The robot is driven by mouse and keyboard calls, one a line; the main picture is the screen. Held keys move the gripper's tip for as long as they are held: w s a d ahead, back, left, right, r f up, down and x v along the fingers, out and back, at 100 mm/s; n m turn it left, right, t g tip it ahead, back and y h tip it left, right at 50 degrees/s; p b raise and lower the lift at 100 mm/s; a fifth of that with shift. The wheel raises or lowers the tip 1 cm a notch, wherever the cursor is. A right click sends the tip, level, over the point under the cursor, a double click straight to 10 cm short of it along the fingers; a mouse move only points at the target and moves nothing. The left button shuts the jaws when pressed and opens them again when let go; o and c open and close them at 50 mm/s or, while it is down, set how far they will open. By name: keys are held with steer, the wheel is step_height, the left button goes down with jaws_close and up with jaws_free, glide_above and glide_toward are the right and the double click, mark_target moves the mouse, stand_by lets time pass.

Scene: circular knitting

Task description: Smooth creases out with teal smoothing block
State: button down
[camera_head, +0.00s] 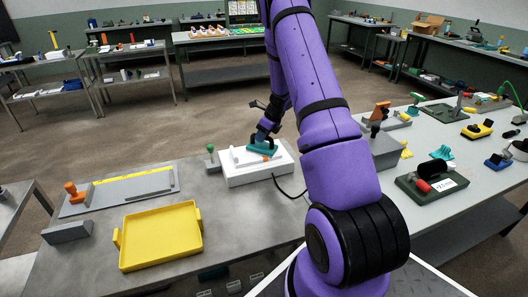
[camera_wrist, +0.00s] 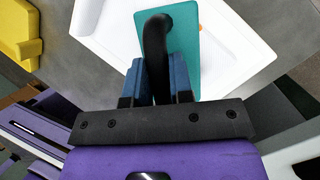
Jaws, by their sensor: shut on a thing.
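The teal smoothing block (camera_head: 262,146) is on top of a white box-like press bed (camera_head: 245,179) in the middle of the table. In the wrist view the block shows as a teal plate (camera_wrist: 183,50) with a black arched handle (camera_wrist: 157,35). My gripper (camera_wrist: 160,82) has blue fingers on both sides of that handle and is shut on it. The plate lies over the white surface (camera_wrist: 235,55); I cannot tell whether it presses on it. An orange spot (camera_head: 267,159) shows beside the block. No creases can be made out.
A yellow tray (camera_head: 160,236) stands at the front left, with a grey board with a yellow strip (camera_head: 130,186) behind it. A small green-knobbed tool (camera_head: 211,150) stands just left of the white bed. A grey block (camera_head: 383,150) is to the right. A black cable (camera_head: 287,190) runs off the bed.

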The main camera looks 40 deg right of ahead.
steer(key=shift+s+d+f, duration=0.1)
steer(key=shift+s, duration=0.2)
steer(key=shift+s+a, duration=0.2)
steer(key=shift+a, duration=0.35)
steer(key=c, duration=1.2)
jaws_free()
steer(key=shift+c, duration=0.2)
steer(key=shift+w, duration=0.1)
jaws_close()
steer(key=shift+r, duration=2.7)
